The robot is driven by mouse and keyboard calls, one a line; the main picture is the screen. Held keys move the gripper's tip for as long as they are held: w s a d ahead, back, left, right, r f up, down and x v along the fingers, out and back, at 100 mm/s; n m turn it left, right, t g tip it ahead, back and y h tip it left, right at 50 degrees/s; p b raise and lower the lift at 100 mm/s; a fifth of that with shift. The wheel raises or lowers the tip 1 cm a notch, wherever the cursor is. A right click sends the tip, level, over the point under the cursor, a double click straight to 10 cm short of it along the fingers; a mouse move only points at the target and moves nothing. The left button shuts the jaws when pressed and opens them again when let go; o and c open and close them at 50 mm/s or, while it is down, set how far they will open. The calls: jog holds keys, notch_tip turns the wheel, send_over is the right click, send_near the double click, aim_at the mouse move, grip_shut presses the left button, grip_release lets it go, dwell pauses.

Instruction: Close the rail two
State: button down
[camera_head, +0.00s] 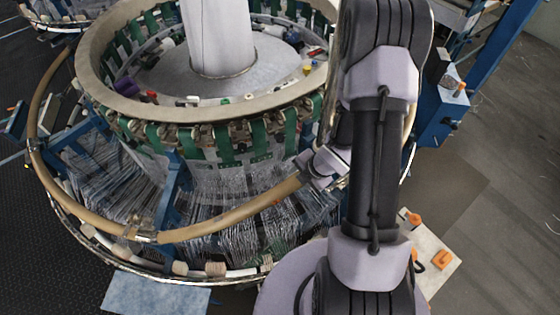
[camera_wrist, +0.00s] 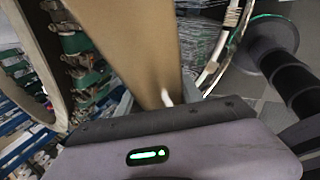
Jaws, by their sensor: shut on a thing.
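A tan curved rail rings the circular loom in the head view. Its front segment (camera_head: 235,216) runs from a metal joint (camera_head: 140,236) at the lower left up to my gripper (camera_head: 318,168). My gripper is shut on this front segment near its right end. No label shows which segment is rail two. In the wrist view the rail (camera_wrist: 130,35) is a broad tan band running down to my gripper. My gripper's body (camera_wrist: 180,145) fills the bottom there, and its fingertips are hidden. My arm hides the rail just right of the gripper in the head view.
The left rail segment (camera_head: 36,120) curves back around the loom. The loom's beige upper ring (camera_head: 210,114) with green straps stands inside the rail, above many white threads. A blue frame post (camera_head: 490,55) is at the right. Orange pieces lie on a pale board (camera_head: 440,273). Floor at right is open.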

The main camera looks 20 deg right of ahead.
jog(key=s+d+f+y+b, duration=0.1)
jog(key=d+f+b, duration=0.1)
jog(key=f, duration=0.4)
jog(key=s+d+f+t+y+b, duration=0.1)
jog(key=f+b, duration=0.4)
jog(key=f, duration=0.2)
jog(key=shift+s+d+t, duration=0.15)
jog(key=shift+d+t, duration=0.15)
jog(key=shift+d, duration=0.05)
jog(key=c, duration=0.8)
grip_release()
jog(key=shift+o, duration=0.2)
jog(key=shift+r, duration=0.1)
jog(key=p+v, duration=0.3)
jog(key=v, duration=1.4)
jog(key=shift+s+d, duration=0.1)
jog(key=shift+d, duration=0.05)
